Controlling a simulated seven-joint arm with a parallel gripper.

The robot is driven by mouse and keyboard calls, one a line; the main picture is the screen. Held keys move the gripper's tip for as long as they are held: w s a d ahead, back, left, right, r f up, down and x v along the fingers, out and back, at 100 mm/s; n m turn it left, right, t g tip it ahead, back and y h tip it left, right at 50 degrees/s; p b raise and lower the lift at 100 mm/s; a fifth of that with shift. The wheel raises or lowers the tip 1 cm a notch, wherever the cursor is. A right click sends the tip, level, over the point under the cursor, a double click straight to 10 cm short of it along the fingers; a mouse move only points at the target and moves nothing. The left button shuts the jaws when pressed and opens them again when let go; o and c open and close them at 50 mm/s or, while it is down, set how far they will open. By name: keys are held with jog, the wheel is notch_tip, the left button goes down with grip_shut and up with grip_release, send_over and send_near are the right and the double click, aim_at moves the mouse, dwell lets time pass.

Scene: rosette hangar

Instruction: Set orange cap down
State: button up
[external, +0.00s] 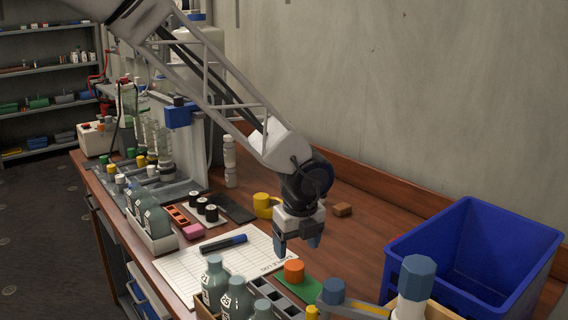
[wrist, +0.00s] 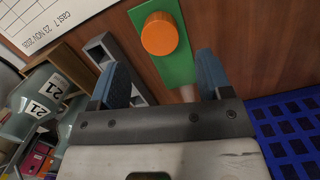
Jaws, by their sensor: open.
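The orange cap (external: 294,270) rests on a small green mat (external: 310,287) on the wooden bench. In the wrist view the cap (wrist: 159,34) sits on the upper part of the green mat (wrist: 178,68), just beyond my fingertips. My gripper (external: 298,246) is open and empty, pointing down a little above and behind the cap in the external view. In the wrist view its two blue fingers (wrist: 162,80) are spread apart with nothing between them, and the cap appears clear of both.
A blue crate (external: 400,243) stands at the right. Numbered bottles (external: 214,281) and a grey slotted rack (external: 297,298) stand close by at the front. A white sheet (external: 190,268) with dark markers (external: 223,244) lies left. A yellow mug (external: 263,205) stands behind.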

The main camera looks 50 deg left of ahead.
aim_at(296, 268)
jog(key=shift+d+r, duration=0.2)
jog(key=shift+r, duration=1.05)
jog(key=shift+d+r, duration=0.15)
jog(key=shift+r, duration=1.1)
jog(key=shift+s, duration=0.1)
jog(key=s+a+r+n+t, duration=0.1)
jog(key=s+a+r+n, duration=0.1)
jog(key=s+r+n, duration=0.55)
jog(key=s+a+r+n, duration=0.25)
jog(key=s+r, duration=0.25)
jog(key=s, duration=0.5)
jog(key=s+r+n+t+h, duration=0.1)
jog(key=s+n, duration=0.9)
jog(key=s, duration=0.8)
jog(key=shift+a+r+h, duration=0.3)
jog(key=shift+a+r, duration=0.1)
